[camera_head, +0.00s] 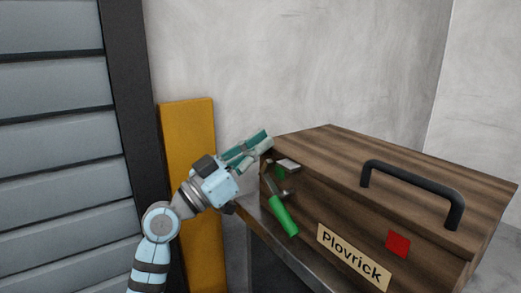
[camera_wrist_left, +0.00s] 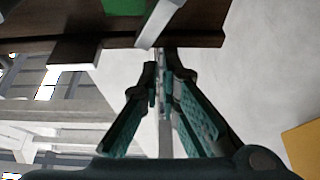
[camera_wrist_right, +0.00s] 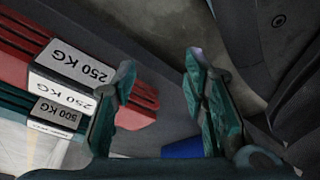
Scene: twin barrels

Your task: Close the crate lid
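The crate (camera_head: 350,215) is a brown wooden box with a "Plovrick" label and a red square on its front. Its lid (camera_head: 325,150) has a black handle (camera_head: 415,190) and appears to lie down on the box. A green-handled latch (camera_head: 284,215) hangs at the front left corner. My left gripper (camera_head: 266,141) is at the lid's left corner; contact is unclear. In the left wrist view its fingers (camera_wrist_left: 163,68) nearly meet, with no held thing evident, below a dark wood edge and the green part (camera_wrist_left: 125,18). My right gripper (camera_wrist_right: 160,65) is open and empty, away from the crate.
The crate stands on a dark-edged table (camera_head: 268,228). A yellow panel (camera_head: 190,130) leans by the wall behind my left arm, beside a grey slatted door (camera_head: 50,130). Red and green weights (camera_wrist_right: 75,65) marked in KG lie near my right gripper.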

